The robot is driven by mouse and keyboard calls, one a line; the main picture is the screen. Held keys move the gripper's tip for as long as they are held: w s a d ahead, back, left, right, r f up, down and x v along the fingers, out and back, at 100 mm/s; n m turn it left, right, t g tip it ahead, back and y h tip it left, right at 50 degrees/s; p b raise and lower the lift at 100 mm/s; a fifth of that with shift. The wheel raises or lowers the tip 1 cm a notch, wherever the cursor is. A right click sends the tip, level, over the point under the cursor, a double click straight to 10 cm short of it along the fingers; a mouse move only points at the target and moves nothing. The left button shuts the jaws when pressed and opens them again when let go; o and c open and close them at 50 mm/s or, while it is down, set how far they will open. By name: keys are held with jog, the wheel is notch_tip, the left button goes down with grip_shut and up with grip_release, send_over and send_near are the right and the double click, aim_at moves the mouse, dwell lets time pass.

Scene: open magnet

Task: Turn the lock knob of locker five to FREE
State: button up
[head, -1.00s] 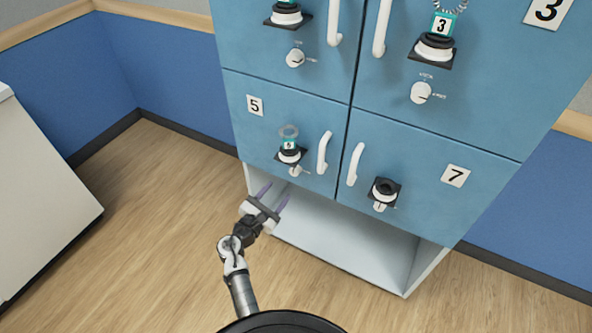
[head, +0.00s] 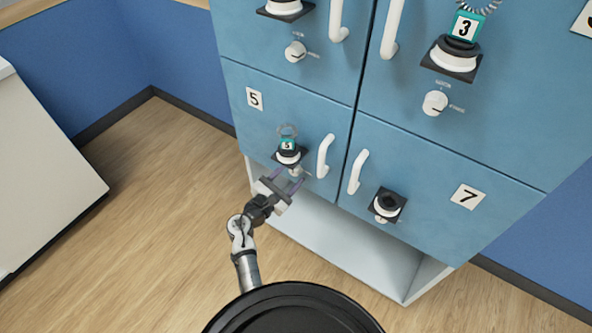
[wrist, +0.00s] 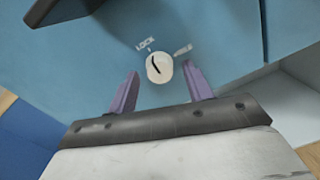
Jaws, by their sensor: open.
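Locker five (head: 262,120) is the lower left blue door, with a "5" plate. Its lock knob (wrist: 159,68) is a round white knob with a dark pointer line; the line points up and left toward the word LOCK in the wrist view. A second label to its right is too blurred to read. In the head view the knob (head: 295,171) is small, below the magnet with the "5" tag (head: 288,149). My gripper (head: 289,178) is open and empty in front of the knob. In the wrist view the purple fingertips (wrist: 163,78) are on either side of the knob, with gaps.
The white door handle (head: 325,156) of locker five stands out right of the knob. Locker seven's door (head: 430,200) is to the right. A white open shelf space (head: 340,236) lies below the doors. A white cabinet (head: 45,165) stands at the left, with bare floor between.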

jog(key=shift+w+d, duration=0.2)
jog(key=shift+w, duration=0.1)
jog(key=c, duration=1)
jog(key=shift+o, duration=0.2)
